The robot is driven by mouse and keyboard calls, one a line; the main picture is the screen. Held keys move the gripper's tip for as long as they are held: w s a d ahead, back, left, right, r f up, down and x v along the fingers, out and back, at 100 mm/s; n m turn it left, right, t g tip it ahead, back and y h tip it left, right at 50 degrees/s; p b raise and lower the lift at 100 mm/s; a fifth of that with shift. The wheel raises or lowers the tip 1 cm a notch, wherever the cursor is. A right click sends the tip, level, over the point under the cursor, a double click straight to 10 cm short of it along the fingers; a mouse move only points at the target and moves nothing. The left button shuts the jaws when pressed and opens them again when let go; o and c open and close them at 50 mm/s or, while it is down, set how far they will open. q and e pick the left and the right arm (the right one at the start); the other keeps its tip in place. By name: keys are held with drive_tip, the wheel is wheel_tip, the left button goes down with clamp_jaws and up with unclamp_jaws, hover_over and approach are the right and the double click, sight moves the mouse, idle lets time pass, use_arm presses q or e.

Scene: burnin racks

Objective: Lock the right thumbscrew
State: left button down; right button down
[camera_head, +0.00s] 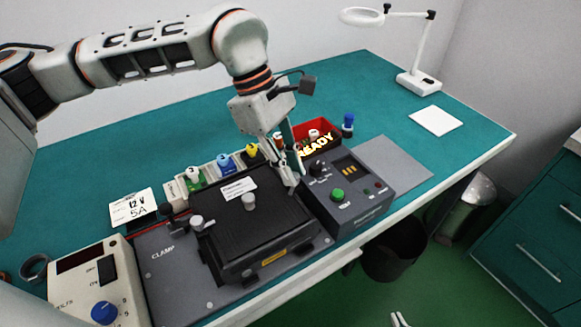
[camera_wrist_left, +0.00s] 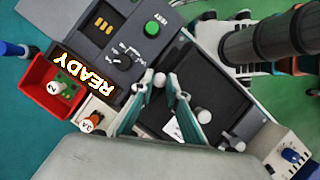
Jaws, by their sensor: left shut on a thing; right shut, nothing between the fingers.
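The black clamp fixture (camera_head: 262,232) lies closed on a grey base plate marked CLAMP. A grey knob (camera_head: 249,201) stands on its lid, and the left thumbscrew (camera_head: 197,222) stands at its left side. My left gripper (camera_head: 291,184) points down at the lid's right side, beside the control box. In the left wrist view its two green-grey fingers (camera_wrist_left: 159,84) close around the small light-grey right thumbscrew (camera_wrist_left: 159,79). In the head view the fingers mostly hide that screw. My right gripper (camera_head: 400,319) barely shows at the bottom edge, its fingertips together and empty.
A grey control box (camera_head: 347,197) with a green button stands right of the clamp. A power supply (camera_head: 100,285) stands at left. Several coloured-cap parts line the back. The bench's far right is mostly clear.

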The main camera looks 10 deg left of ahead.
use_arm(q)
drive_tip(key=m, duration=0.2)
drive_tip(key=m+g+y, duration=0.1)
drive_tip(key=m, duration=0.1)
drive_tip(key=shift+w+d+r+m+g+p, duration=0.1)
drive_tip(key=shift+w+m+g+p, duration=0.1)
drive_tip(key=shift+m+g+p, duration=0.15)
drive_tip(key=shift+m+g+y+p, duration=0.35)
drive_tip(key=shift+m+y+p, duration=0.15)
drive_tip(key=shift+m, duration=1.25)
drive_tip(key=c, duration=2)
unclamp_jaws()
drive_tip(key=shift+o, duration=0.2)
drive_tip(key=shift+w, duration=0.1)
drive_tip(key=v, duration=1.2)
drive_tip(key=shift+d, duration=0.1)
